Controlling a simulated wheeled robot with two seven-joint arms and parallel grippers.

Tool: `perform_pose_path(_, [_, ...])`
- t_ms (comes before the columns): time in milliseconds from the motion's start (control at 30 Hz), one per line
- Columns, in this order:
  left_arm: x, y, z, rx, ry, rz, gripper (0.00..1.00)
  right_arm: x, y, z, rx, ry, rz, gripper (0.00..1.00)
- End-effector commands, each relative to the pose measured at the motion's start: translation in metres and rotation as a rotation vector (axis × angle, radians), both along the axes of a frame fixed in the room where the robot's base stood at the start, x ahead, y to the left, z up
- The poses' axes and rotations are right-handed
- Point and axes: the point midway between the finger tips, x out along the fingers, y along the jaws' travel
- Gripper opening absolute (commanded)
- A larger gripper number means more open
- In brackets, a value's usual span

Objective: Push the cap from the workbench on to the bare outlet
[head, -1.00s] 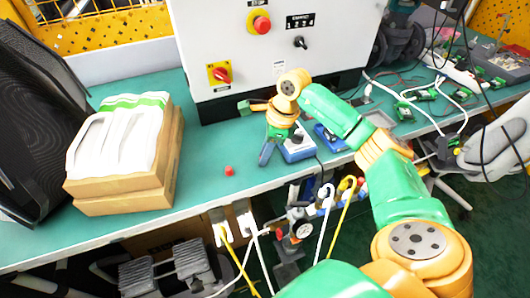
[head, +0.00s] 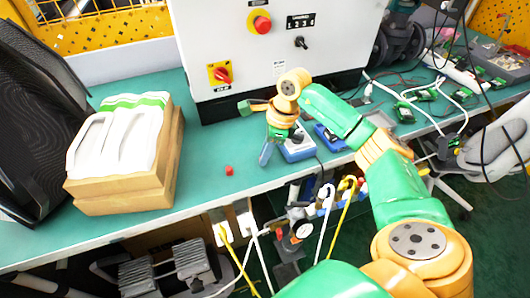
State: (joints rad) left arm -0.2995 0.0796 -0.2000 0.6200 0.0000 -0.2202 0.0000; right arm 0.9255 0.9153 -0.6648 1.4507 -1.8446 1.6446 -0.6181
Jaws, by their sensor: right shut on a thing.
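A small red cap (head: 229,170) lies on the green workbench top (head: 215,210), left of my right gripper. My right gripper (head: 266,154) is over the bench, just left of a blue-grey box, with its jaws angled down. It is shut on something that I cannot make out. The gripper and the red cap are apart. A fitting with a round white gauge (head: 303,230) sits below the bench's front edge, among hoses. I cannot make out a bare outlet on it. My left gripper is out of view.
A cardboard box with white trays (head: 125,185) stands left on the bench. A white control cabinet (head: 270,45) with a red button stands behind. The blue-grey box (head: 298,150) is close to my right gripper. White and yellow hoses hang at the front edge. Bench around the cap is clear.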

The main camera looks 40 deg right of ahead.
Motion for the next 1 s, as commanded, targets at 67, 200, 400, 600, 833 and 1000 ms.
perform_pose_path(67, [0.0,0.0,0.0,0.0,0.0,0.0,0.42,0.0,0.0,0.0,0.0,0.0,0.0,0.0])
perform_pose_path(200, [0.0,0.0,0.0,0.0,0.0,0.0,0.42,0.0,0.0,0.0,0.0,0.0,0.0,0.0])
perform_pose_path(400, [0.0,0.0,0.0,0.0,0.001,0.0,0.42,0.0,0.0,0.0,0.0,0.0,0.0,0.0])
perform_pose_path(600, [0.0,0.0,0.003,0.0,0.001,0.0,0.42,0.0,0.0,0.003,0.0,0.0,0.0,0.0])
perform_pose_path(833, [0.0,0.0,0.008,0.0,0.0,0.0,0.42,0.0,0.0,0.008,0.0,0.0,0.0,0.0])
perform_pose_path(1000, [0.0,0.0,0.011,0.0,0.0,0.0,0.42,0.0,0.0,0.012,0.0,0.0,0.0,0.0])
